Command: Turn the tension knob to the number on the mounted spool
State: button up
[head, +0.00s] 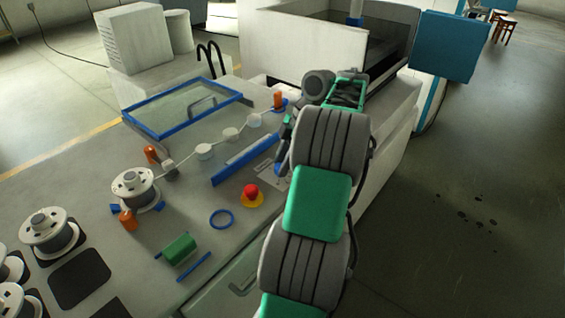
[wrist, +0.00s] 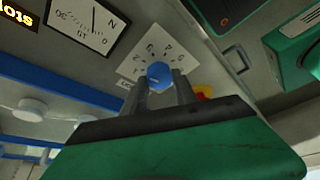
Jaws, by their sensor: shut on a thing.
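The blue tension knob (wrist: 159,74) sits on a white dial plate (wrist: 141,61) with marks and digits around it, seen at a slant in the wrist view. My gripper (wrist: 160,85) has its two grey fingers on either side of the knob and is shut on it. The knob's exact setting is too small to read. In the head view my arm hides most of the gripper and the knob. The mounted spool (head: 134,184), white with a dark winding, stands on the table at left; I cannot read its number.
A red button on a yellow base (head: 251,193) is near my arm. A gauge (wrist: 88,24) with a needle is near the dial. A blue-framed clear cover (head: 186,105), a blue ring (head: 221,219), a green block (head: 179,248) and several other spools (head: 49,230) share the table.

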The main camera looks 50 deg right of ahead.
grip_shut()
jog(key=shift+b, duration=0.3)
